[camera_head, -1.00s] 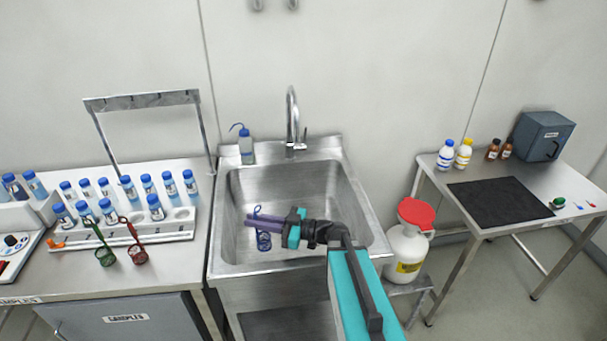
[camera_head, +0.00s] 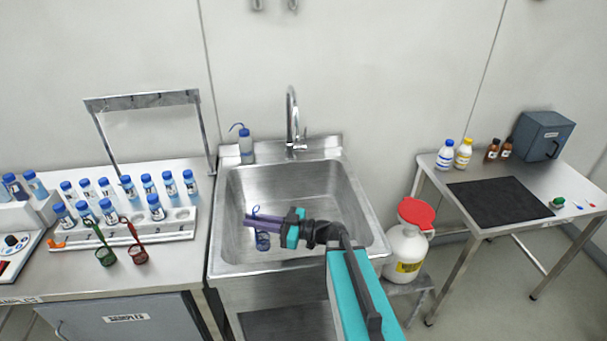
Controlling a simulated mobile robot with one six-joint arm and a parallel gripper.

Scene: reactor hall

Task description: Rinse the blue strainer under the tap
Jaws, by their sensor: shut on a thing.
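The blue strainer (camera_head: 262,241) hangs from my gripper (camera_head: 250,221) over the left part of the sink basin (camera_head: 330,190). The purple fingers are shut on its handle near the top, and the basket hangs below them. The tap (camera_head: 292,120) stands at the back of the sink, with its spout above the rear of the basin. The strainer is in front of the tap and to its left. I cannot make out any running water.
A green strainer (camera_head: 105,256) and a red strainer (camera_head: 138,254) lie left of the sink, by a rack of blue-capped vials (camera_head: 170,232). A wash bottle (camera_head: 246,148) stands on the sink's back left corner. A white jug with a red lid (camera_head: 405,250) stands to the right.

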